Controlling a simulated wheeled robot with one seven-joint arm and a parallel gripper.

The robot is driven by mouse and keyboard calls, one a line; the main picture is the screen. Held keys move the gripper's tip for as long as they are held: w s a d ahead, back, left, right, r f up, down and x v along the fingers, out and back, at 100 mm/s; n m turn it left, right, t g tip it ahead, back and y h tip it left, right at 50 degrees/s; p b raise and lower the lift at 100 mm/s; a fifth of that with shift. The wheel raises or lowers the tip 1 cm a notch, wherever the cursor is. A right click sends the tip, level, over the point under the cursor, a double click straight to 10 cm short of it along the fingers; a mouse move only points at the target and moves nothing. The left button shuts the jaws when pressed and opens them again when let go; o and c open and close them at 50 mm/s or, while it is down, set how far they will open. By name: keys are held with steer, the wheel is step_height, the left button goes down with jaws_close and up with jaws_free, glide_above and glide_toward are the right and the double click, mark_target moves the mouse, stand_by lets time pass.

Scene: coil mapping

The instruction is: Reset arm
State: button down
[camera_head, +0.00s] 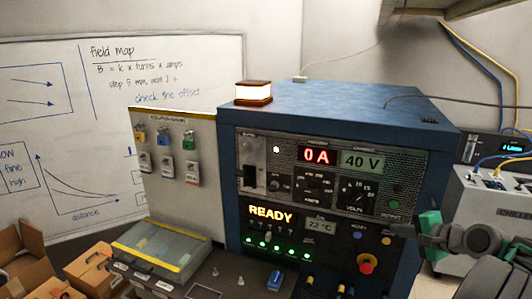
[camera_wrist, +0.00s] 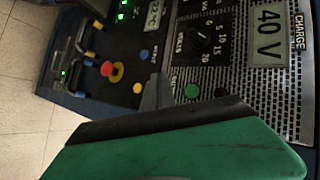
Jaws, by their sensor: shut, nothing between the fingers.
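My gripper (camera_head: 402,230) is at the lower right of the head view, in front of the right edge of the blue power cabinet (camera_head: 330,100). Its fingers are shut and hold nothing. They point left toward the panel, just below the output buttons; whether they touch it I cannot tell. In the wrist view a green finger with a dark edge (camera_wrist: 190,140) fills the lower part. Its grey tip (camera_wrist: 158,95) shows against the panel, left of a green button (camera_wrist: 192,90). My arm runs off the lower right of the head view.
The panel reads 0 A and 40 V, with READY (camera_head: 271,213) lit. A red emergency knob (camera_head: 366,263) on yellow sits below my gripper's left. A grey chiller box (camera_head: 500,205) stands close on the right. Padlocks hang on a board (camera_head: 180,165); cardboard boxes (camera_head: 90,270) are lower left.

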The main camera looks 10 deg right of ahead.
steer(key=s+f+n+g, duration=0.45)
steer(key=s+f, duration=0.45)
steer(key=f, duration=0.5)
steer(key=s+a+f+n+g, duration=0.1)
steer(key=s+a+f+g, duration=0.1)
steer(key=s, duration=0.3)
steer(key=s+a+f+g, duration=0.2)
steer(key=s+g, duration=0.1)
steer(key=s, duration=0.1)
steer(key=s+a+r+n+g+h, duration=0.1)
steer(key=s+a+r+n+g, duration=0.15)
steer(key=a, duration=0.75)
steer(key=w+a+r+n+t, duration=0.2)
steer(key=w+a+r+n, duration=0.1)
steer(key=a, duration=0.7)
steer(key=w+a+r+n+t+b, duration=0.1)
steer(key=w+a+r+n, duration=0.3)
steer(key=a, duration=0.7)
step_height(320, 180, up, 2)
steer(key=shift+a+n+t, duration=0.15)
steer(key=shift+n+t, duration=0.55)
steer(key=c, duration=2.2)
jaws_free()
